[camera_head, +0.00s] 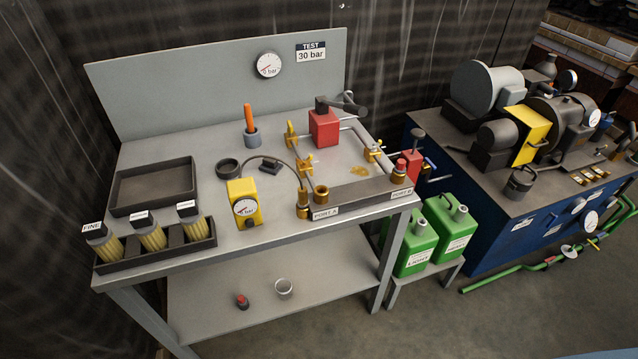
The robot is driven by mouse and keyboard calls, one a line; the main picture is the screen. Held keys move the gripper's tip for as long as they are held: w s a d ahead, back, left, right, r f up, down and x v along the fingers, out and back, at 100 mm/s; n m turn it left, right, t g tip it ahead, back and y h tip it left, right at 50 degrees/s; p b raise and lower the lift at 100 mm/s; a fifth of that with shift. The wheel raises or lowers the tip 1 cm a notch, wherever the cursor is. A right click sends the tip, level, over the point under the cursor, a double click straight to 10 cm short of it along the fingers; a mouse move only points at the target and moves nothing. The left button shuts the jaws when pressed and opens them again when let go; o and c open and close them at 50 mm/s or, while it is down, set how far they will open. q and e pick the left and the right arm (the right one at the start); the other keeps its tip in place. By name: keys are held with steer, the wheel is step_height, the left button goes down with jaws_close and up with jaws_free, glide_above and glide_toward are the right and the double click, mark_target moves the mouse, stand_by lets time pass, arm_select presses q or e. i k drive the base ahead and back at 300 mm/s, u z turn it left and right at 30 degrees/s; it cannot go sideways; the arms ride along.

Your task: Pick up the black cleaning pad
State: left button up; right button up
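A small flat black piece (270,166) lies on the grey workbench top (190,240), near its middle. It looks like the black cleaning pad, but it is too small to be sure. A thin dark hose arcs close to it, and I cannot tell whether they touch. Neither of my grippers is in view.
A black ring (228,169) and a grey cup with an orange handle (251,137) stand near the piece. A yellow gauge box (245,204) is in front, a red valve block (323,128) behind right. An empty black tray (154,208) and several yellow-ribbed cartridges (151,236) are left.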

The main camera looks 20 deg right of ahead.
mark_target(269, 165)
steer(key=z, duration=0.2)
steer(key=k, duration=0.6)
steer(key=z, duration=1.35)
steer(key=i, duration=0.8)
steer(key=u, duration=0.5)
steer(key=i, duration=0.65)
steer(key=u, duration=0.6)
